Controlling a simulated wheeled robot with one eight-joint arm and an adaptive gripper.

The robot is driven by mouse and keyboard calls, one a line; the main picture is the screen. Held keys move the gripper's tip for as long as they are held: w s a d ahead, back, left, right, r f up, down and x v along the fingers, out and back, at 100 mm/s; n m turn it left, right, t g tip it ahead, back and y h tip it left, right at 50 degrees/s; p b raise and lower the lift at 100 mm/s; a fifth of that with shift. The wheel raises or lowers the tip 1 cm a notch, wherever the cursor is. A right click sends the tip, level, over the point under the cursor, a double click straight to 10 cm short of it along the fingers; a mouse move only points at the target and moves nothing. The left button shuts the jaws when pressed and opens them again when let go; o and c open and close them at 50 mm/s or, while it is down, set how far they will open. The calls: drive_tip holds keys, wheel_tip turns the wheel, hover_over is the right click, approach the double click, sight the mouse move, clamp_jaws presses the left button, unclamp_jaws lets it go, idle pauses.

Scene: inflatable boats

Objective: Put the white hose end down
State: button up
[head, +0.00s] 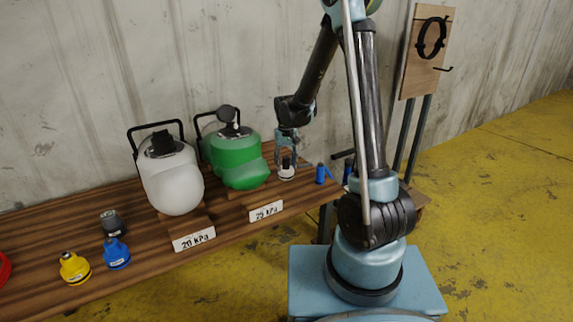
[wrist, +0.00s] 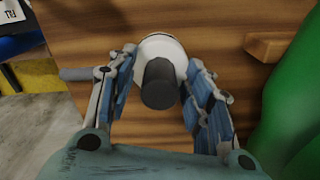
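The white hose end (head: 286,174) is at the right end of the wooden table, right of the green tank. In the wrist view it shows as a white round body (wrist: 158,45) with a dark grey cylinder pointing toward the camera. My gripper (head: 287,163) points down over it. In the wrist view the two blue-padded fingers of my gripper (wrist: 163,62) stand on either side, their tips at the white rim, and appear closed on it. The underside is hidden, so I cannot tell whether it touches the wood.
The green tank (head: 238,160) stands close left, with a white tank (head: 173,182) beyond. A small blue fitting (head: 321,173) is just right of the hose end. Yellow (head: 74,268), blue (head: 117,254) and dark (head: 112,223) fittings lie at the table's left part. The table (head: 135,275) has bare wood in front.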

wheel_tip(320, 180, up, 12)
drive_tip(key=shift+f, duration=0.2)
drive_tip(key=s+d+r+m+t, duration=0.1)
drive_tip(key=s+d+r, duration=0.2)
drive_tip(key=s+d, duration=0.45)
drive_tip(key=s+d+r, duration=0.2)
drive_tip(key=s+d, duration=0.5)
drive_tip(key=s, duration=0.1)
drive_tip(key=s+d+f+m, duration=0.1)
drive_tip(key=s+d+f, duration=0.2)
drive_tip(key=s, duration=0.5)
drive_tip(key=s+d+f+m+t, duration=0.1)
drive_tip(key=s+d+f, duration=0.3)
drive_tip(key=s, duration=0.4)
drive_tip(key=shift+d+f, duration=0.2)
drive_tip(key=shift+f, duration=0.05)
